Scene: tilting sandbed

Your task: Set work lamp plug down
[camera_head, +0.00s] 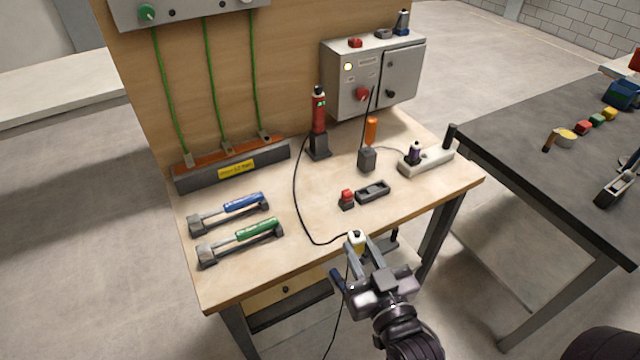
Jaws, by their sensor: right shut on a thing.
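My right gripper (362,248) reaches in from the bottom right, at the front edge of the workbench (285,190). It is shut on a small pale yellow and white plug (355,238) with a dark top. Its fingers hide part of the plug, and I cannot tell whether the plug touches the bench. A black cable runs from near the plug across the bench to a red lamp (319,115), upright in a dark holder (318,145). A white power strip (428,161) with a dark plug (414,152) in it lies at the right. My left gripper is not in view.
A red-topped block (346,198) and a dark tray (373,190) lie beyond the gripper. Blue (243,202) and green-handled (258,229) tools rest in holders at left. A grey control box (372,75) stands behind. The bench's front middle is mostly clear.

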